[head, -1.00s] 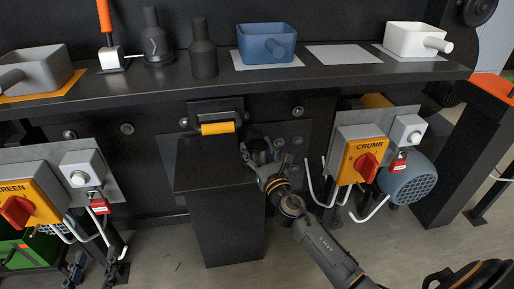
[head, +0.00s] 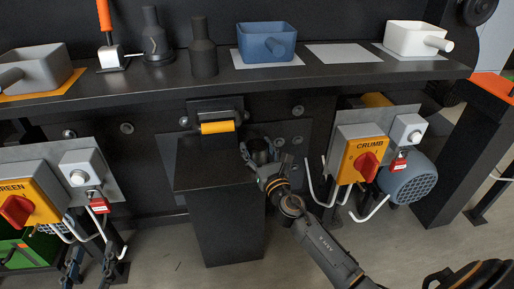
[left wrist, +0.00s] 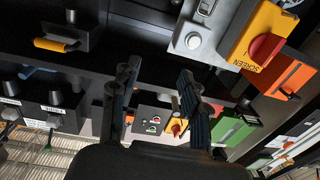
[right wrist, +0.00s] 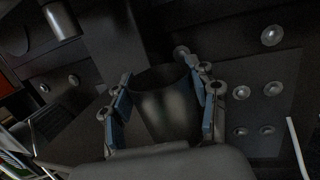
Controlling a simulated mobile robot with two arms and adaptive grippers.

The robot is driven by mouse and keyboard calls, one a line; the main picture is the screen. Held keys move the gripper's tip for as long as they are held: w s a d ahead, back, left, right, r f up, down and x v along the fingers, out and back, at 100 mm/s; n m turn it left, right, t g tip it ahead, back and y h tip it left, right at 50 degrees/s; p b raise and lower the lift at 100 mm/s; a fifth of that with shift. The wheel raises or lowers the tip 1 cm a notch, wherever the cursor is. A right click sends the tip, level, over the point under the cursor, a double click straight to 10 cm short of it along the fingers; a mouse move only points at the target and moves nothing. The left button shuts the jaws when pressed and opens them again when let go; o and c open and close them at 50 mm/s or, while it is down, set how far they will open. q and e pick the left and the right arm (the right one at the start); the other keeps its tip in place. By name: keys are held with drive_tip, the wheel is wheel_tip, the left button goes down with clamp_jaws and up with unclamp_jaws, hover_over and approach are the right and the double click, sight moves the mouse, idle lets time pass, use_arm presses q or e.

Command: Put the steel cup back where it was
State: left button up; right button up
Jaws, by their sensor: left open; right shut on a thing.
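The steel cup (head: 259,146) is dark grey and open-topped, beside the right edge of the black pedestal in the head view. My right gripper (head: 259,158) is shut around it. In the right wrist view the cup (right wrist: 165,108) sits between the two blue-padded fingers of that gripper (right wrist: 162,100), its rim showing above them. Its base is hidden. My left gripper (head: 92,264) is at the lower left of the head view, low beside the SCREEN control box. In the left wrist view it (left wrist: 158,88) is open with nothing between its fingers.
A black pedestal (head: 220,220) stands left of the cup, below a yellow-handled flap (head: 217,128). The CRUMB box (head: 360,155) and bent white hooks (head: 330,185) are close on the right. The shelf above holds a blue scoop (head: 266,45), a white scoop (head: 410,40) and a bare grey mat (head: 344,54).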

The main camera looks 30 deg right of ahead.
use_arm(q)
drive_tip(key=shift+w+d+r, duration=0.1)
drive_tip(key=shift+r, duration=0.4)
use_arm(e)
drive_tip(key=shift+f, duration=0.1)
use_arm(q)
drive_tip(key=shift+r+t+h, duration=0.15)
drive_tip(key=shift+t+h, duration=0.15)
use_arm(e)
drive_tip(key=o, duration=1.3)
drive_tip(key=shift+o, duration=0.5)
drive_tip(key=shift+f, duration=0.1)
drive_tip(key=shift+o, duration=1.1)
use_arm(q)
drive_tip(key=shift+f, duration=0.2)
